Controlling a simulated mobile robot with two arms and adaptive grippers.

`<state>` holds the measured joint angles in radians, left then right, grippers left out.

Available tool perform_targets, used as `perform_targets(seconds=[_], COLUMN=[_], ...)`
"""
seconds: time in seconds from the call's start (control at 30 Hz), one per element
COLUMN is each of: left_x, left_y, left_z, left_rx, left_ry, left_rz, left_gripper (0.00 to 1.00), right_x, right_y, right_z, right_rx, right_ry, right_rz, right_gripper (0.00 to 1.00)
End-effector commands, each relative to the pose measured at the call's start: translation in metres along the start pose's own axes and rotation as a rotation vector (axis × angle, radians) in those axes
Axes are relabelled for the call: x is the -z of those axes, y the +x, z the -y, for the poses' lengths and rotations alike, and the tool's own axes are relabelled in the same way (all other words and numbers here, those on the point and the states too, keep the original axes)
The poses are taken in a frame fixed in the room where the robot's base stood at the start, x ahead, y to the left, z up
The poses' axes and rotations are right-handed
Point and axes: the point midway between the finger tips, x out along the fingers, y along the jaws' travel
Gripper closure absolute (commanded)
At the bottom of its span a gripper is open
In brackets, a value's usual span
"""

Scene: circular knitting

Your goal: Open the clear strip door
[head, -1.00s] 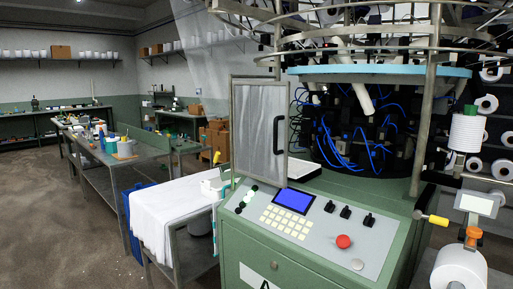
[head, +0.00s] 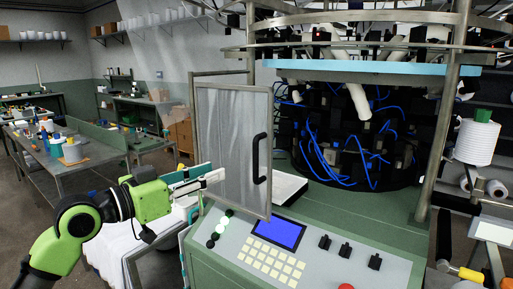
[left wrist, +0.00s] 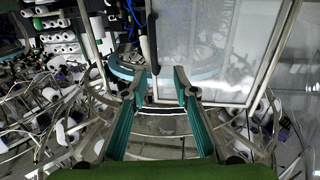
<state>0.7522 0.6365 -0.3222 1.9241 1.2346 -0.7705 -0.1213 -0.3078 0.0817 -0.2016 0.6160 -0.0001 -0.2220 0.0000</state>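The clear strip door (head: 230,135) is a see-through grey panel in a metal frame at the left front of the knitting machine. Its black upright handle (head: 259,158) is near the panel's right edge. My left gripper (head: 215,177) is at the lower left part of the door, left of the handle and apart from it. In the left wrist view my left gripper (left wrist: 162,75) has its two teal-padded fingers apart with nothing between them. The door (left wrist: 210,45) and its dark handle (left wrist: 152,42) show beyond the fingertips. My right gripper is not in view.
The green machine body carries a control panel (head: 285,258) with a blue screen just below the door. Metal posts and a ring frame stand around the dark interior with blue cables (head: 325,150). A work table (head: 70,160) stands at the left.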

Motion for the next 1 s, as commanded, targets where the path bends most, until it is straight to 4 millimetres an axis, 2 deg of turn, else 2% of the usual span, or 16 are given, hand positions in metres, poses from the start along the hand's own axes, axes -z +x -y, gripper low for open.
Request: perform_targets(seconds=[0.03, 0.17, 0.27, 0.4, 0.7, 0.83, 1.0], left_x=[0.010, 0.018, 0.020, 0.021, 0.021, 0.019, 0.018], left_y=[-0.002, 0.004, 0.018, 0.048, 0.108, 0.124, 0.133], left_z=[-0.009, -0.017, -0.018, -0.019, -0.020, -0.019, -0.019], left_rx=[-0.019, -0.036, -0.036, -0.036, -0.033, -0.032, -0.031], left_ry=[0.015, 0.024, 0.022, 0.019, 0.021, 0.021, 0.023], left_rz=[-0.004, -0.008, -0.010, -0.009, -0.009, -0.008, -0.009], left_gripper=[0.73, 0.73, 0.73, 0.73, 0.73, 0.73, 0.73], right_x=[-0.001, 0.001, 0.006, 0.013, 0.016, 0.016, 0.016], right_y=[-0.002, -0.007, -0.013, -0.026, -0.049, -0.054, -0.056], right_z=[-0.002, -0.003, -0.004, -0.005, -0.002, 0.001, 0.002], right_rx=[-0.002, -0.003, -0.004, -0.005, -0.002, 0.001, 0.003], right_ry=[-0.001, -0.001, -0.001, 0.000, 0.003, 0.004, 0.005], right_rz=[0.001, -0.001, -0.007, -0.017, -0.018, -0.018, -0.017], right_gripper=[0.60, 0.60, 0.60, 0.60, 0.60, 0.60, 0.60])
